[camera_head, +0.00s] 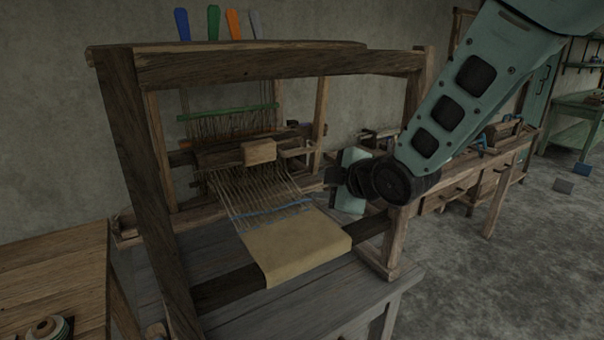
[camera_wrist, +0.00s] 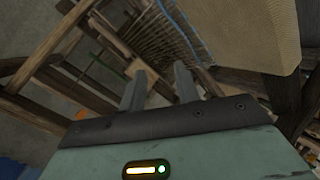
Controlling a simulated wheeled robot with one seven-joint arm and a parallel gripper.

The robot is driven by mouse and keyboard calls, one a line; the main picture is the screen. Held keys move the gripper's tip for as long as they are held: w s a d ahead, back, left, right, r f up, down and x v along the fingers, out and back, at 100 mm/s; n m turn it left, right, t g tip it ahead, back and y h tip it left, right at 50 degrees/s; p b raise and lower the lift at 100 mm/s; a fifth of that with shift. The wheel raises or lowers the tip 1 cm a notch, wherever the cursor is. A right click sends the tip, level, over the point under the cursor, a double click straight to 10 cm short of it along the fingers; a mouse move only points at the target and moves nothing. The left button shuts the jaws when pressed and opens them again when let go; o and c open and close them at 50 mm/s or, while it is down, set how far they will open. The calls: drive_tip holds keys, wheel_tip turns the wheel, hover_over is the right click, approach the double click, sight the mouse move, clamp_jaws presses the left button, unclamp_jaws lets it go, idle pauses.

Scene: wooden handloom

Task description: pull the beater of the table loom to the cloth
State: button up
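The table loom is a dark wooden frame (camera_head: 160,180) with tan cloth (camera_head: 295,245) at its front and warp threads running back from it. The beater (camera_head: 225,158) is a dark wooden crosspiece behind the cloth, with a pale block (camera_head: 259,151) at its middle. A gap of bare warp lies between beater and cloth. My gripper (camera_head: 330,178) is at the loom's right side, right of the warp and apart from the beater. In the wrist view its two fingers (camera_wrist: 160,72) stand apart with nothing between them. The cloth (camera_wrist: 250,30) shows there at upper right.
The loom's right front post (camera_head: 415,90) and top beam (camera_head: 270,63) stand close to my arm. Coloured levers (camera_head: 233,24) rise behind the top beam. A wooden table (camera_head: 55,265) is at left, and a workbench (camera_head: 485,165) at right.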

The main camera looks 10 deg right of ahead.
drive_tip(key=w+d+f+n+t+b, duration=0.1)
drive_tip(key=w+d+n+t+b, duration=0.3)
drive_tip(key=w+d+n, duration=0.15)
drive_tip(key=y+p, duration=0.1)
drive_tip(key=p, duration=0.2)
approach(303, 152)
drive_tip(key=shift+t, duration=0.4)
drive_tip(key=x, duration=1)
drive_tip(key=shift+w+a+f, duration=0.1)
drive_tip(key=shift+w+f, duration=0.2)
drive_tip(key=shift+f, duration=0.1)
